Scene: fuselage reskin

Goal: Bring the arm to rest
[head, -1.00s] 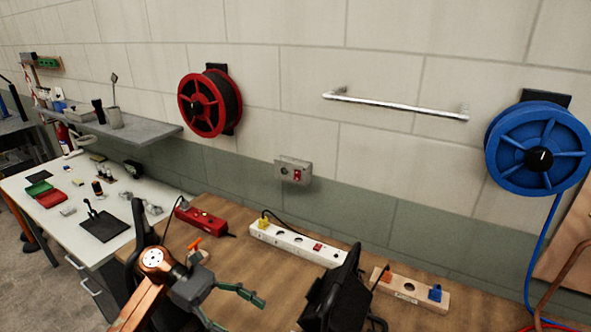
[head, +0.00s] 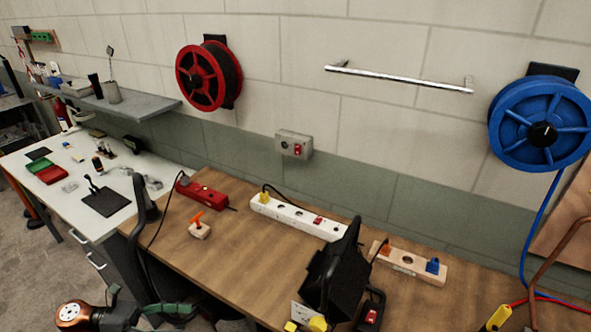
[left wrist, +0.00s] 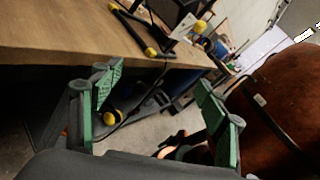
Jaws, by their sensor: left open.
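My left arm (head: 72,314) is low at the bottom left of the head view, in front of the wooden workbench. My left gripper (head: 178,311) is beside the bench's front edge, with its green fingers partly cut off by the frame. In the left wrist view the left gripper (left wrist: 160,98) has its green fingers spread wide, with nothing between them. Its fingers are apart from the bench. My right gripper is not in view.
The wooden workbench (head: 240,250) holds a red power strip (head: 203,194), a white power strip (head: 298,217), a small block with an orange switch (head: 199,228), a black device (head: 337,268) and a wooden socket strip (head: 409,262). A white table (head: 60,205) stands left.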

